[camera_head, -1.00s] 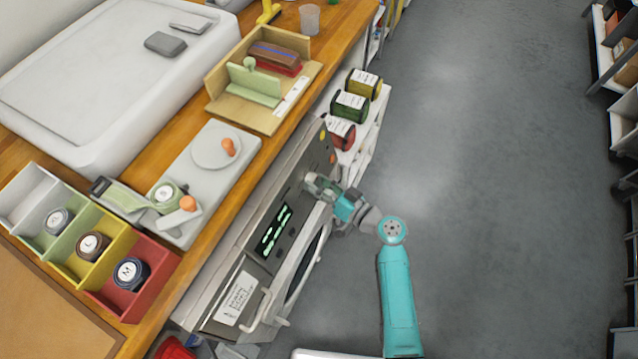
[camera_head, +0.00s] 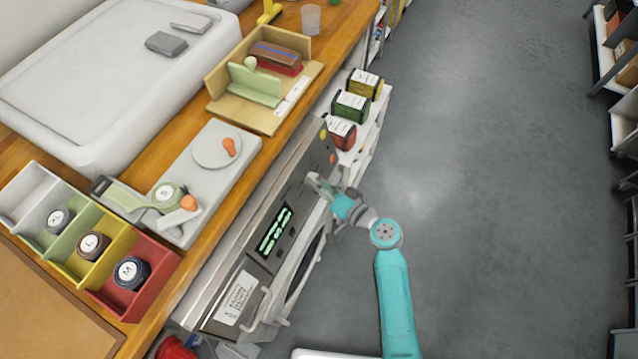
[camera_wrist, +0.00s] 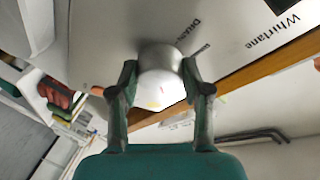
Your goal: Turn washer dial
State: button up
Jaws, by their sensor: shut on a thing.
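The washer (camera_head: 248,254) stands under the wooden counter, its front panel facing the aisle, with a lit green display (camera_head: 275,230). The washer dial (camera_wrist: 158,72) is a silver-grey round knob on the panel in the wrist view. My gripper (camera_wrist: 160,84) is shut on the dial, one finger on each side of it. In the head view my gripper (camera_head: 316,182) is at the panel, above the display, and largely hides the dial.
Coloured bins (camera_head: 158,262) sit on the counter (camera_head: 222,212). The grey floor (camera_head: 470,200) to the right is clear.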

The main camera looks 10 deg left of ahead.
jog(key=o, duration=1.2)
jog(key=shift+c, duration=0.2)
jog(key=shift+d, duration=0.15)
jog(key=v, duration=1.1)
jog(key=shift+s+d+r, duration=0.2)
jog(key=shift+s+d, duration=0.05)
jog(key=shift+s, duration=0.1)
jog(key=shift+f, duration=0.1)
jog(key=s+d+f+m+t+h, duration=0.1)
jog(key=s+d+f+h, duration=0.15)
jog(key=s, duration=0.35)
jog(key=s+d+f+m+h, duration=0.1)
jog(key=s+d+h, duration=0.3)
jog(key=s, duration=0.3)
jog(key=s+d+f+m+t+h, duration=0.1)
jog(key=s+d+f+h, duration=0.1)
jog(key=s+d+h, duration=0.3)
jog(key=s+d+r+n+t+h, duration=0.1)
jog(key=s+d+r+n+t, duration=0.1)
jog(key=s+r, duration=1.2)
notch_tip(320, 180, up, 3)
jog(key=shift+d+f+n+t, duration=0.15)
jog(key=shift+d+n+t, duration=0.25)
jog(key=shift+t, duration=0.1)
